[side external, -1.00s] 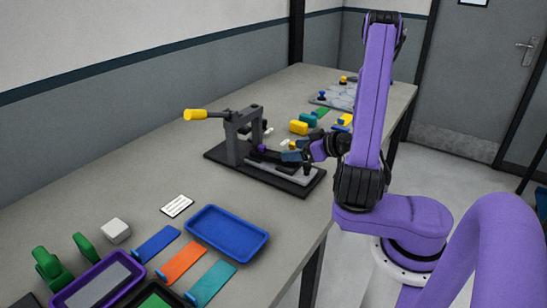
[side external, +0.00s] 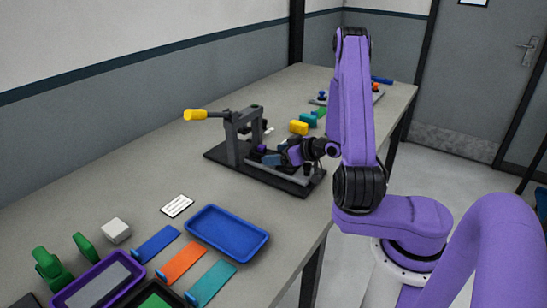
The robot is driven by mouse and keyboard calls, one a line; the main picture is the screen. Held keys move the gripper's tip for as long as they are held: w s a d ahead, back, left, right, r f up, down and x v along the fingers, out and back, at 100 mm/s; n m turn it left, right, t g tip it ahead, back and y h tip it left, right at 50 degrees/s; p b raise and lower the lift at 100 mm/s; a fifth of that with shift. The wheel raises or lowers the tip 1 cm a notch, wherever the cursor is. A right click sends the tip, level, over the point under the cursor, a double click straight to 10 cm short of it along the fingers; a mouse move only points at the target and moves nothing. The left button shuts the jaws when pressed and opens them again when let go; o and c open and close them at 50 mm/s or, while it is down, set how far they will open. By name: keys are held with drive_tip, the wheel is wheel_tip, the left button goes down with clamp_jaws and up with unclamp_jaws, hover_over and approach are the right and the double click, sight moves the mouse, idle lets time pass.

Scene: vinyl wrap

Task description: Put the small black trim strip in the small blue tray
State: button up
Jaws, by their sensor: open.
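The blue tray (side external: 227,234) lies flat and empty on the table at the front right. My gripper (side external: 282,160) is open and low over the black base of the lever press fixture (side external: 243,135). My wrist and the fixture partly cover its fingers. I cannot pick out the small black trim strip with certainty; it would be hard to tell from the dark fixture and finger parts there. My gripper is well behind the tray and to its right.
Blue, orange (side external: 181,263) and teal strips lie left of and in front of the tray. A purple tray (side external: 62,298), green clamps (side external: 50,268), a white block (side external: 117,230) and a white card (side external: 177,206) are nearby. A yellow block (side external: 299,127) stands behind the fixture.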

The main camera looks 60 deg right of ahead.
drive_tip(key=shift+w, duration=0.1)
drive_tip(key=c, duration=1.3)
drive_tip(key=shift+r, duration=0.15)
drive_tip(key=shift+r, duration=0.95)
drive_tip(key=s+a+r, duration=0.5)
drive_tip(key=s+r, duration=0.6)
drive_tip(key=s, duration=0.2)
drive_tip(key=w+a+n+y, duration=0.1)
drive_tip(key=w+a, duration=0.2)
drive_tip(key=w, duration=0.1)
drive_tip(key=w+a+n+y, duration=0.1)
drive_tip(key=w+a, duration=0.3)
drive_tip(key=w, duration=0.1)
drive_tip(key=w+a+n+y, duration=0.1)
drive_tip(key=w+a, duration=0.3)
drive_tip(key=w, duration=0.1)
drive_tip(key=shift+r+g+y, duration=0.15)
drive_tip(key=shift+g+y, duration=0.15)
drive_tip(key=shift+y, duration=0.1)
